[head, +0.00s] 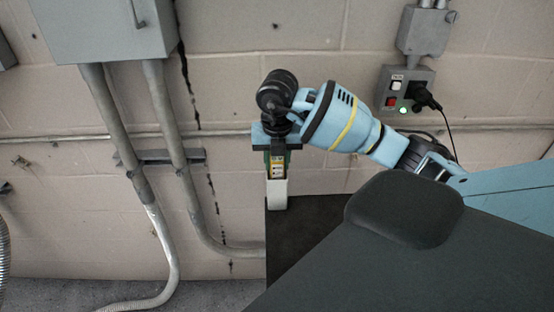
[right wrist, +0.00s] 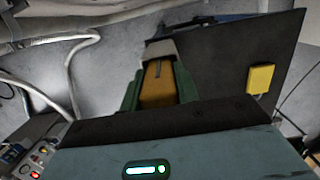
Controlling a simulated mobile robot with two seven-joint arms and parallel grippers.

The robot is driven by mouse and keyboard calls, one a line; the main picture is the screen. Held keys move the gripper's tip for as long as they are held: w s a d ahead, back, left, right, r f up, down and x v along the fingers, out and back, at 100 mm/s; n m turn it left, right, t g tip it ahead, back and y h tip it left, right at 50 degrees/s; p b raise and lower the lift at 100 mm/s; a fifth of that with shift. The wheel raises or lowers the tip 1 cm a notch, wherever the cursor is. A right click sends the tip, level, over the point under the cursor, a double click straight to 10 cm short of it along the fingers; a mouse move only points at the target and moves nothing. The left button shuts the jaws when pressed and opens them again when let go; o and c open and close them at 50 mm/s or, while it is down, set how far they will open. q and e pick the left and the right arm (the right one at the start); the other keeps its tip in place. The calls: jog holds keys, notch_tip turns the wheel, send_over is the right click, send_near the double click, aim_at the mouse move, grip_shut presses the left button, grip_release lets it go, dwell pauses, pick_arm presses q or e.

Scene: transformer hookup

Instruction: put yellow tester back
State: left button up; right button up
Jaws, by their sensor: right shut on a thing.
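My right gripper (head: 278,160) is shut on the yellow tester (head: 277,168), holding it hanging down in front of the wall, beside the edge of a dark panel. Whether the tester touches the panel is unclear. My left gripper is not in view.
The dark flat panel (head: 290,225) also shows in the right wrist view (right wrist: 225,60), with a small yellow block (right wrist: 261,78) near its right side. A switch box (head: 406,90) with a lit green light is on the wall. A grey cabinet (head: 103,28) and conduits (head: 118,125) are at left.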

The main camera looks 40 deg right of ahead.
jog(key=o, duration=1)
jog(key=r, duration=0.3)
jog(key=r+p, duration=0.1)
jog(key=r, duration=0.3)
jog(key=s+r+p, duration=0.1)
jog(key=r, duration=0.3)
jog(key=shift+a, duration=0.4)
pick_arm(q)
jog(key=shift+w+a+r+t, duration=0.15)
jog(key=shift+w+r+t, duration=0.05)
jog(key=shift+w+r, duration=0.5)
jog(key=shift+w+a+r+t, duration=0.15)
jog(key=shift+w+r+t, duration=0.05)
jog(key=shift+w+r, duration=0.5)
pick_arm(e)
jog(key=shift+r, duration=0.5)
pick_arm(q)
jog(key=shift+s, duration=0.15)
